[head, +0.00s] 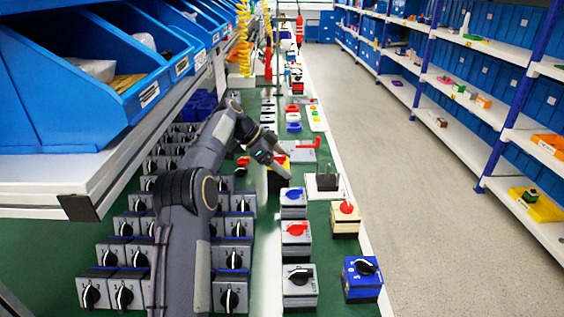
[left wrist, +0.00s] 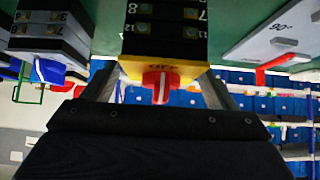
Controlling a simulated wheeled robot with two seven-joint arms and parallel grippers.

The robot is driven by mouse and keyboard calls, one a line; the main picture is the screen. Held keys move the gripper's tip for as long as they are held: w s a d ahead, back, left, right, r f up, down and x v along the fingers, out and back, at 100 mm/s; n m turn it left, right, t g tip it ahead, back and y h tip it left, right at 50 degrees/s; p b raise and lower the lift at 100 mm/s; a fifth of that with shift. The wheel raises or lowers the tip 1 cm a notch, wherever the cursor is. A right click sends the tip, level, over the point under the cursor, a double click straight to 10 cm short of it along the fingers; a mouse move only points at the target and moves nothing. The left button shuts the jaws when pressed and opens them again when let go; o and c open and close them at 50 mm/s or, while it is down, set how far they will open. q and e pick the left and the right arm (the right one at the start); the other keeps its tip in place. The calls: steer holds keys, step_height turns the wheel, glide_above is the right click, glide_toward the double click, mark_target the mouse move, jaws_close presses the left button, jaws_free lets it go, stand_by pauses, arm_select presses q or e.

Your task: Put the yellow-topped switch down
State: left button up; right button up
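The yellow-topped switch (head: 278,181) has a black body, a yellow top plate and a red knob. In the left wrist view its yellow top (left wrist: 187,72) and red knob (left wrist: 160,84) are between the fingers of my left gripper (left wrist: 160,88). The fingers reach along both sides of the yellow top and appear shut on it. In the head view my left gripper (head: 281,165) is at the top of this switch, partly covering it. Whether its base touches the green table is unclear. My right gripper is not in view.
A grey switch plate with a red handle (head: 300,150) and a white-based part (head: 323,186) stand close to the right. A grey blue-topped switch (head: 293,204) stands in front. Rows of grey switches (head: 235,258) fill the left. Blue bins (head: 60,85) overhang the left side.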

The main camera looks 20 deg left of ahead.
mark_target(277, 156)
arm_select(q)
steer(key=shift+r, duration=0.1)
steer(key=shift+a+r, duration=0.15)
steer(key=shift+r, duration=0.05)
steer(key=p+v, duration=0.1)
steer(key=v, duration=0.2)
steer(key=shift+r+p, duration=0.1)
steer(key=shift+p, duration=0.2)
steer(key=s+a, duration=0.1)
steer(key=a, duration=0.2)
steer(key=s+a+p, duration=0.1)
steer(key=s+a, duration=0.1)
steer(key=a, duration=0.1)
steer(key=s+a, duration=0.1)
steer(key=a, duration=0.2)
steer(key=shift+s+a+f, duration=0.25)
steer(key=shift+s, duration=0.05)
steer(key=shift+s+a, duration=0.3)
steer(key=shift+a, duration=0.25)
steer(key=shift+f, duration=0.1)
steer(key=shift+d, duration=0.1)
